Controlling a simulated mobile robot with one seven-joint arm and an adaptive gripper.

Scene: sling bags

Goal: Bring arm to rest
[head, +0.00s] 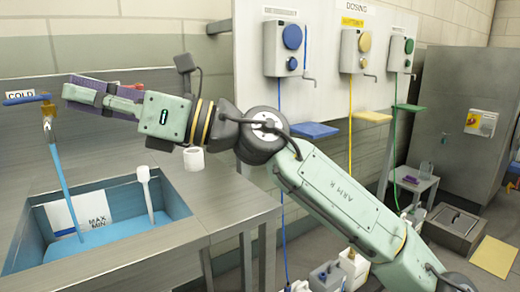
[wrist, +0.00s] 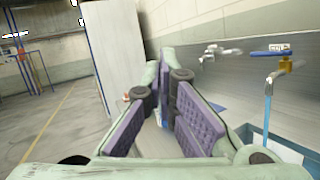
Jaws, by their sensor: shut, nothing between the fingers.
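My gripper (head: 76,92) is at the left in the head view, raised in front of the steel splashback and pointing left. Its fingertips appear close to the tap's blue handle (head: 26,99), with a visible gap in the wrist view. In the wrist view, the purple-padded fingers of my gripper (wrist: 167,75) converge at the tips, with nothing held between them. My green-and-black arm (head: 345,198) stretches from the lower right across the head view, bent at the dark elbow joint.
The COLD tap (head: 48,125) feeds a blue stream or hose into the blue-lined sink (head: 105,236), where a white long-handled tool (head: 147,190) stands. A white cup (head: 193,159) appears below my wrist. Dosing units (head: 284,48) hang on the wall. The wrist view shows open floor (wrist: 60,130) at left.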

